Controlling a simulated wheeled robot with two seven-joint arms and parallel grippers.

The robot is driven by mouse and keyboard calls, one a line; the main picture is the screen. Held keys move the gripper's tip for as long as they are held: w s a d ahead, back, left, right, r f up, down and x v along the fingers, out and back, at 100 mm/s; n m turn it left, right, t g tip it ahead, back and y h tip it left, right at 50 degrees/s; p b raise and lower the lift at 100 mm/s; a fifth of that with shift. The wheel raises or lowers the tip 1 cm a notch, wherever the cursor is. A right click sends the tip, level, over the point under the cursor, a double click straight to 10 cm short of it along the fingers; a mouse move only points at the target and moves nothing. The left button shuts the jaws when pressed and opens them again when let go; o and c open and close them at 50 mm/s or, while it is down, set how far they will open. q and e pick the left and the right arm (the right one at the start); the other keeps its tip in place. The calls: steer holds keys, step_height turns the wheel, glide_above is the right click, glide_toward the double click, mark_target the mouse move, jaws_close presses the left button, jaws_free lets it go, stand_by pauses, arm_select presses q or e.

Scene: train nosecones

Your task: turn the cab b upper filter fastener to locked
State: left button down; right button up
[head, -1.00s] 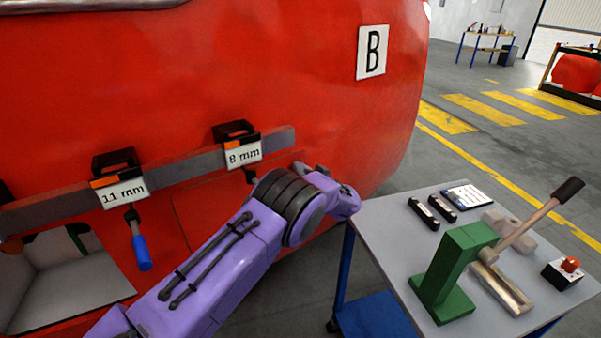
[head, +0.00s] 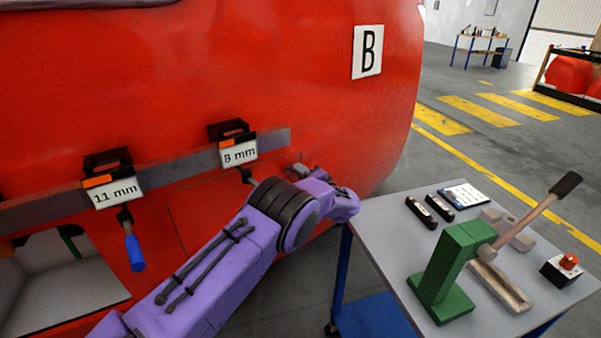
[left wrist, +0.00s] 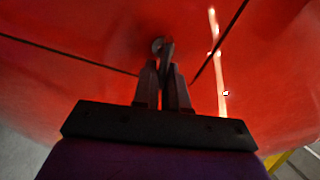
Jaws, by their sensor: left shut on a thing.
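The cab is a large red shell marked with a white B plate (head: 367,51). A thin-seamed panel (head: 205,215) lies in its side below the grey rail. In the left wrist view my left gripper (left wrist: 163,72) points at the red surface. Its narrow fingers are shut on a small grey fastener (left wrist: 159,45) close to a dark seam. The fastener's turned position is not clear. My right gripper is not in view.
A grey rail (head: 190,165) carries holders labelled 11 mm (head: 115,193) and 8 mm (head: 239,152). A blue-handled tool (head: 133,248) hangs from the 11 mm holder. A workbench (head: 385,225) at right bears a green lever press (head: 450,270) and a red-button box (head: 567,267).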

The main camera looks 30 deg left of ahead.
arm_select(q)
steer(key=shift+f+m, duration=0.2)
steer(key=shift+m, duration=0.8)
steer(key=c, duration=1.3)
jaws_free()
steer(key=shift+w+d, duration=0.1)
steer(key=shift+o, duration=0.2)
steer(key=b+v, duration=0.2)
steer(key=v, duration=0.8)
steer(key=shift+d, duration=0.25)
